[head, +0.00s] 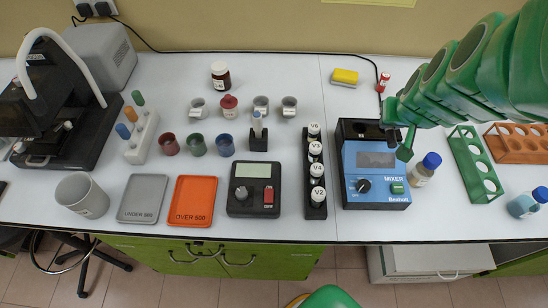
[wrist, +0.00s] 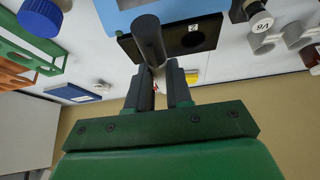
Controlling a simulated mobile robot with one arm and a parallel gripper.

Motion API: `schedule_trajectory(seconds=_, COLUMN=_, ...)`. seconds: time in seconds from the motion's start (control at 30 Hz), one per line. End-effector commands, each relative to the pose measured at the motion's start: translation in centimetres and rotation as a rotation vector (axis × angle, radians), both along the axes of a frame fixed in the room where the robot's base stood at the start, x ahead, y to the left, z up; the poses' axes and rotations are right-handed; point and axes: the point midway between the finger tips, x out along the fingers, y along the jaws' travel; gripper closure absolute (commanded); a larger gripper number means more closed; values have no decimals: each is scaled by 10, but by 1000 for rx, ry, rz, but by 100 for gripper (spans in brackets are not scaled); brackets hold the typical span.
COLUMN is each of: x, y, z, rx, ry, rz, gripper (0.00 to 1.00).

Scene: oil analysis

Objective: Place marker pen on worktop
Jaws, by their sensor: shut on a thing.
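My gripper (head: 393,122) is over the right rear of the blue mixer (head: 375,160) in the head view. In the wrist view my gripper (wrist: 160,75) is shut on a dark cylinder, which appears to be the marker pen (wrist: 150,40). The pen sticks out beyond the fingertips, in front of the mixer's black rear plate (wrist: 195,38). Whether it touches the plate cannot be told. In the head view the pen is hard to make out beside the dark fingers. The white worktop (head: 290,85) lies around the mixer.
A blue-capped bottle (head: 424,170) and a green rack (head: 467,150) stand right of the mixer. A yellow sponge (head: 345,77) and a small red-capped bottle (head: 383,82) lie behind it. A black vial rack (head: 316,210) is on its left. The back-middle worktop is mostly clear.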

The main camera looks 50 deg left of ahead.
Motion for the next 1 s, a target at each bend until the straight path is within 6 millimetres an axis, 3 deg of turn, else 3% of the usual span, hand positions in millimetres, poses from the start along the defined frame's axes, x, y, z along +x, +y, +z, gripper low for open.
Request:
schedule_trajectory(seconds=0.5, x=-110, y=65, z=-6, rx=10, ry=2, rz=246, gripper=100)
schedule_trajectory(seconds=0.8, x=-176, y=88, z=-10, rx=16, ry=8, rz=387, gripper=100)
schedule_trajectory(seconds=1.0, x=-202, y=95, z=-11, rx=20, ry=9, rz=445, gripper=100)
